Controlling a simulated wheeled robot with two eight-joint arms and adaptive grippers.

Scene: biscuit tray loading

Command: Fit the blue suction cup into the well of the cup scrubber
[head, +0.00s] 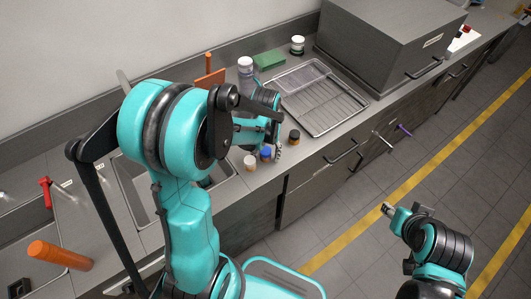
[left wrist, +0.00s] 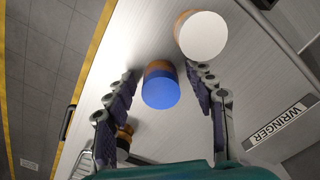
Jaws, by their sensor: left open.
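The blue suction cup (head: 266,153) stands on the counter by the sink's near edge, blue on top with an orange-brown lower part. In the left wrist view the blue suction cup (left wrist: 160,91) shows between the spread fingers of my left gripper (left wrist: 168,88), apart from both. In the head view my left gripper (head: 278,148) hangs just beside the cup, open and empty. My right gripper (head: 389,210) is over the floor at the lower right; its jaws are too small to read. I cannot pick out the cup scrubber for certain; my left arm hides part of the sink.
A white-topped piece (head: 250,162) stands close beside the blue one, and a dark-topped piece (head: 294,137) stands to its right. A wire-rack tray (head: 345,118) lies behind. A grey box (head: 390,40) stands at the back right. A WRINGER label (left wrist: 281,123) is on the counter.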

